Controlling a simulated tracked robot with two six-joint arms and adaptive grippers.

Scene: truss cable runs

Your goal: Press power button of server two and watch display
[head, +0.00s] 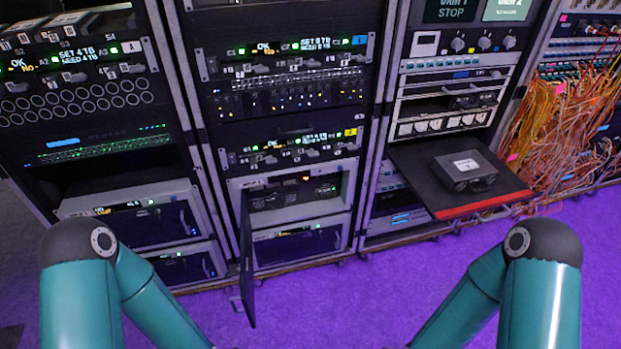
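Several server units sit low in the racks, and I cannot read which is server two. In the middle rack, one grey-framed server (296,199) has its dark front door (248,262) swung open toward me. Inside it I see an orange light and a small dim display (328,191) with unreadable text. Below it is another server (297,246) with a small lit display and a green light. The left rack holds two similar servers, an upper one (135,215) and a lower one (186,262). No power button can be made out. Both grippers are out of view below.
In the right rack, a pulled-out shelf with a red front edge (484,204) carries a black case (466,171). Orange cables (570,125) hang tangled at the far right. Purple floor (370,290) is clear before the racks. The open door projects over it.

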